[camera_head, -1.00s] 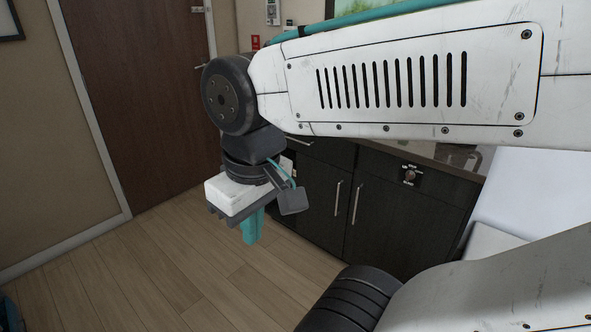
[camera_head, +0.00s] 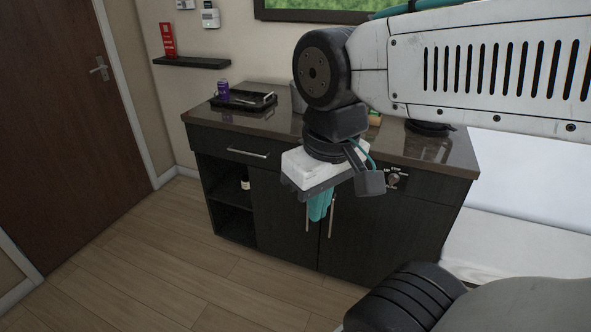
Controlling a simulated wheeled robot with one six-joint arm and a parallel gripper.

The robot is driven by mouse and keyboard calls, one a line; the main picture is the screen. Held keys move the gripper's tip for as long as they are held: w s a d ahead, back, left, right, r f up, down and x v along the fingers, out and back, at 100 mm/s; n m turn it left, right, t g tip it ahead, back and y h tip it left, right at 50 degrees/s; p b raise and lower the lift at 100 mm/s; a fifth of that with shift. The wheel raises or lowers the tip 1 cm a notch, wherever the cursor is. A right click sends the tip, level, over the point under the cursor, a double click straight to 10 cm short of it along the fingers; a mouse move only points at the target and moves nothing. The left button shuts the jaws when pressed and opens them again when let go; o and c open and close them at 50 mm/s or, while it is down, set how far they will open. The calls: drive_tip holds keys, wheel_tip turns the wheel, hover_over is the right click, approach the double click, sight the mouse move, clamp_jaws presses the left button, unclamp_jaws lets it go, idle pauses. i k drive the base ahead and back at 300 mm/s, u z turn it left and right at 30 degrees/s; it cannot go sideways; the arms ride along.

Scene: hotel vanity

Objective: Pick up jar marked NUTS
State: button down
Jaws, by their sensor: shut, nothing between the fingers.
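No jar with a readable NUTS label shows. A small purple container (camera_head: 222,88) stands at the back left of the vanity counter, by a black tray (camera_head: 243,101); its marking is too small to read. A small dark bottle with a pale label (camera_head: 245,183) stands in the open shelf bay at the left of the cabinet. My gripper (camera_head: 320,208) points down in front of the cabinet doors, below counter height in the picture. Its teal fingers are shut and empty. My arm hides part of the counter's middle.
The dark vanity cabinet (camera_head: 280,215) has a brown countertop (camera_head: 420,150). A wall shelf (camera_head: 192,62) holds a red card (camera_head: 167,40). A partly hidden greenish-brown item (camera_head: 375,118) is behind my arm. A white surface (camera_head: 530,180) lies at right. Wood floor (camera_head: 150,250) is clear at left.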

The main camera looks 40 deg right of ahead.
sight(245, 183)
drive_tip(key=z, duration=0.25)
drive_tip(key=i, duration=0.25)
drive_tip(key=z, duration=0.25)
drive_tip(key=k, duration=1.15)
drive_tip(key=u, duration=1.05)
drive_tip(key=i, duration=0.95)
drive_tip(key=u, duration=0.6)
drive_tip(key=i, duration=1)
drive_tip(key=z, duration=0.8)
drive_tip(key=i, duration=0.8)
drive_tip(key=z, duration=1.05)
drive_tip(key=i, duration=0.2)
drive_tip(key=z, duration=0.2)
